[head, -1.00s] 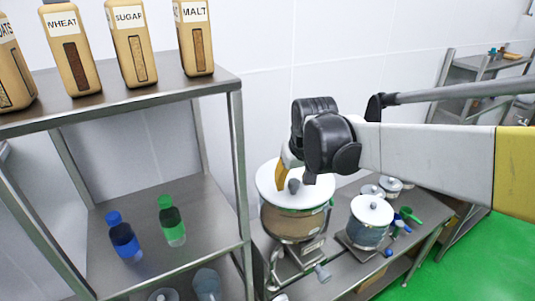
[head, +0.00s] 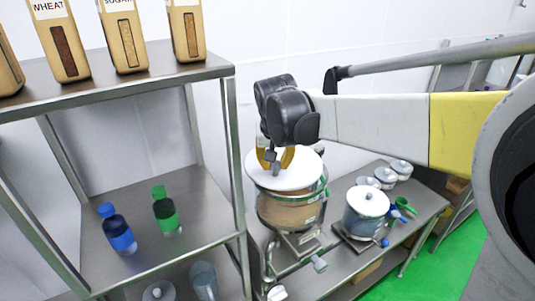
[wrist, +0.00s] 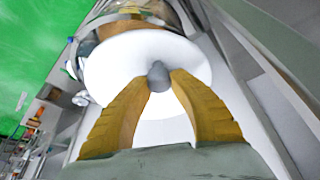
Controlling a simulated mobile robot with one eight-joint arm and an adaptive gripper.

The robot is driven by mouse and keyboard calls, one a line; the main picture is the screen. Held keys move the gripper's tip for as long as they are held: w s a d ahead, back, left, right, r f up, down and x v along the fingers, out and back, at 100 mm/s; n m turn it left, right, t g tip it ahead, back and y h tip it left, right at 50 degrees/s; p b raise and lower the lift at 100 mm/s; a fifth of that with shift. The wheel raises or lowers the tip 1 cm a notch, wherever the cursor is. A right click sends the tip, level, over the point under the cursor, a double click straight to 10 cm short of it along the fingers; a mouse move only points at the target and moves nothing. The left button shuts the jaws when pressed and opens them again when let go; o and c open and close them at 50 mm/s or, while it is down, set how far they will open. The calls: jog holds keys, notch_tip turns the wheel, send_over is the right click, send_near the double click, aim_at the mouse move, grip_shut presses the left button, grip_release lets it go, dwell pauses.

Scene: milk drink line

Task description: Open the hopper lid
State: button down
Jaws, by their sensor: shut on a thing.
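The hopper lid (head: 305,175) is a white disc with a grey knob, which shows clearly in the wrist view (wrist: 158,74). My gripper (head: 275,160) is above the lid, its two yellow fingers shut on the knob from either side. The hopper (head: 290,212) is a clear round vessel with brown contents on a metal stand. The lid appears raised slightly and shifted to the left of the hopper's rim. In the wrist view, part of the hopper's clear wall and brown contents (wrist: 118,28) shows past the lid (wrist: 110,70).
A metal shelf (head: 215,72) at left holds labelled tan containers above and a blue bottle (head: 118,233) and green bottle (head: 165,213) below. A lidded pot (head: 366,218), small lidded jars and a green scoop (head: 403,208) stand on the bench to the right.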

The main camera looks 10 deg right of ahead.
jog(key=shift+w+a+m+h, duration=0.15)
jog(key=shift+w+a+m, duration=0.3)
jog(key=shift+w, duration=0.3)
jog(key=shift+w+a+m+h, duration=0.15)
jog(key=shift+w+a+m, duration=0.05)
jog(key=shift+w+m, duration=0.45)
jog(key=c, duration=1.1)
grip_release()
jog(key=shift+w, duration=0.1)
jog(key=shift+c, duration=0.2)
jog(key=v, duration=0.7)
jog(key=shift+r, duration=0.2)
